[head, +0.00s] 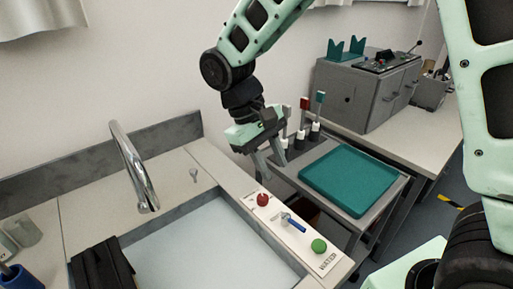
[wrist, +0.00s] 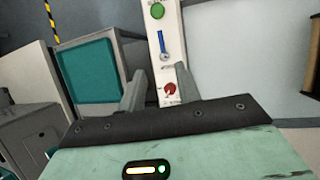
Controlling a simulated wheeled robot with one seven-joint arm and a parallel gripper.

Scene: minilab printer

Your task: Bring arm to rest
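My gripper (head: 266,165) hangs from the green arm in the head view, fingers pointing down, above the strip between the sink and the side table. In the wrist view my gripper (wrist: 159,92) shows two grey fingers spread apart with nothing between them. It is open and empty.
The sink (head: 205,245) with a curved tap (head: 133,170) lies at left. A teal tray (head: 348,180) rests on the side table, beside several bottles or tools (head: 315,130). A grey machine (head: 365,92) stands behind. A black object (head: 101,264) sits at the sink's left edge.

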